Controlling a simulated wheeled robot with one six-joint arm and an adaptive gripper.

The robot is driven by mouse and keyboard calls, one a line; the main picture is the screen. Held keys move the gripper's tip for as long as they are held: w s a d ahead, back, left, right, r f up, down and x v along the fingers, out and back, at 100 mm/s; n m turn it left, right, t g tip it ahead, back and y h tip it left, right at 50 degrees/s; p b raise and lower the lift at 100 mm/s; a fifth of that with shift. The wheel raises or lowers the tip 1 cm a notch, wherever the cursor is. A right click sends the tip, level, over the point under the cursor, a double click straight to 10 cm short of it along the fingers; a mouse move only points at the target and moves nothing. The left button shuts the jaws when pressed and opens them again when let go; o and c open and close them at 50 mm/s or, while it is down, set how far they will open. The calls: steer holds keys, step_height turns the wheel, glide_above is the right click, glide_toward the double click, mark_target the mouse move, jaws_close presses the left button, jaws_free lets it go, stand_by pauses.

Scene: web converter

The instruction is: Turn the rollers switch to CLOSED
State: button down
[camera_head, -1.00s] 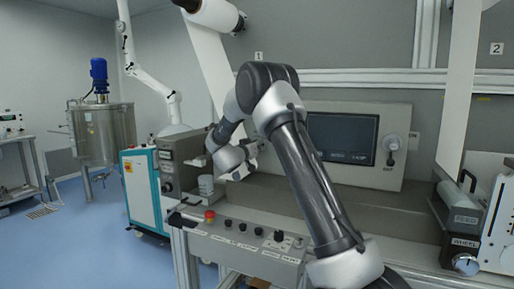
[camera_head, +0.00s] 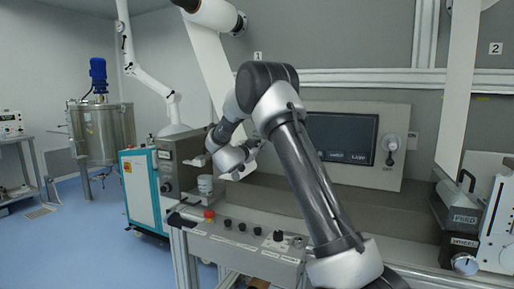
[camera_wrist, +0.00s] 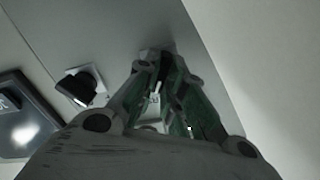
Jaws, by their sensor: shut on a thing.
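My gripper (camera_wrist: 162,75) shows in the wrist view with its greenish fingers close together around a small part at the panel. I take this part to be the rollers switch. It is mostly hidden between the fingers, so its setting cannot be read. In the head view my gripper (camera_head: 252,148) is at the left side of the screen panel (camera_head: 398,118), partly hidden by my own arm.
A black knob on a white plate (camera_wrist: 78,86) sits beside my gripper in the wrist view, near a dark screen (camera_wrist: 22,112). In the head view a console (camera_head: 240,240) with a red button (camera_head: 209,214) lies below. A black-handled rotary switch (camera_head: 393,143) is right of the screen.

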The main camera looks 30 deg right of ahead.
stand_by(0.4)
steer(key=c, duration=1.5)
jaws_free()
steer(key=v, duration=1.2)
